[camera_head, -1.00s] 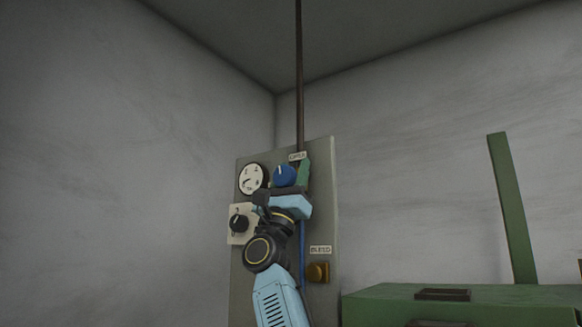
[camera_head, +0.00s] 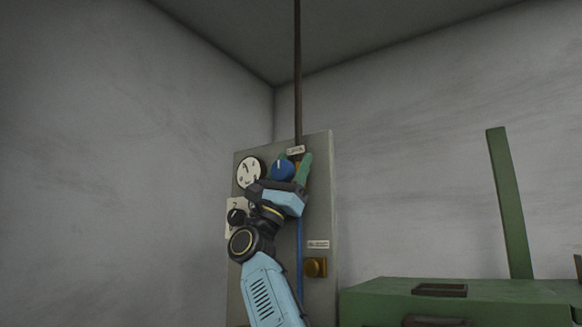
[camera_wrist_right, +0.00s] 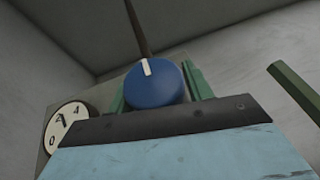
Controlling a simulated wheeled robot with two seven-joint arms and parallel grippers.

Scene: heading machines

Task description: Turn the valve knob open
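The blue round valve knob (camera_head: 283,169) with a white pointer mark is on the upper part of the grey panel (camera_head: 318,205). It also shows in the right wrist view (camera_wrist_right: 154,86), its mark pointing up and slightly left. My right gripper (camera_head: 291,166) is at the knob, with one green finger on each side of it. In the right wrist view the gripper's fingers (camera_wrist_right: 157,85) flank the knob, partly hidden behind it. A small gap shows between the knob and the right finger in the head view, so the gripper looks open around it. My left gripper is out of view.
A white gauge (camera_head: 250,172) and a black knob on a white plate (camera_head: 236,217) are left of the valve. A brass knob (camera_head: 316,267) is lower right under a label. A dark pipe (camera_head: 298,80) rises above the panel. A green machine (camera_head: 470,300) stands right.

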